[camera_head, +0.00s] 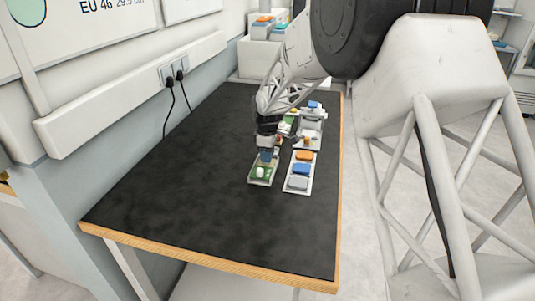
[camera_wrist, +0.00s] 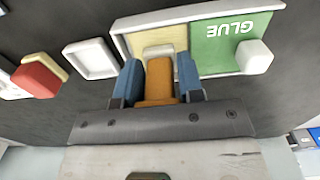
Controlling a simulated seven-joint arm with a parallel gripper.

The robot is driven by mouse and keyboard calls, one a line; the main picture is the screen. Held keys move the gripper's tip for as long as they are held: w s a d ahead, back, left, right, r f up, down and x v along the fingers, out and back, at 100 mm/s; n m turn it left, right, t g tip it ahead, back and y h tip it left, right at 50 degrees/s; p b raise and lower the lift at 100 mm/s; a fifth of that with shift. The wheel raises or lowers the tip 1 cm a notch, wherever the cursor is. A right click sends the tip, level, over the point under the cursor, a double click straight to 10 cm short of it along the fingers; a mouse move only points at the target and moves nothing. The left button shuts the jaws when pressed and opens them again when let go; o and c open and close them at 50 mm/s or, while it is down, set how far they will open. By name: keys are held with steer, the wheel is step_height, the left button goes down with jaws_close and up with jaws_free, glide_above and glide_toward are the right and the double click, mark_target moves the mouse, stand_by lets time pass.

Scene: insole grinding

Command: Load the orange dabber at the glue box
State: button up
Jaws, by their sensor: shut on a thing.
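The glue box is a shallow white-rimmed tray (camera_wrist: 122,38) with a green panel marked GLUE and a cream-yellow section. It also stands on the dark table in the head view (camera_head: 251,180). My gripper (camera_wrist: 158,78) has its blue fingers shut on the orange dabber (camera_wrist: 159,82), at the near edge of the cream section. A pale tip of the dabber shows over that section; I cannot tell whether it touches. In the head view my gripper (camera_head: 267,155) is at the far end of the box and mostly hides the dabber.
A white block (camera_wrist: 255,57) sits on the green panel. An empty white frame (camera_wrist: 90,58) and a red-and-cream block (camera_wrist: 38,78) lie to the left. A white tray (camera_head: 290,187) with orange, blue and grey blocks is beside the box. The table's left and front are clear.

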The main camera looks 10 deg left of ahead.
steer(key=shift+f, duration=0.45)
stand_by(1.6)
steer(key=shift+r, duration=0.1)
steer(key=shift+r, duration=3.55)
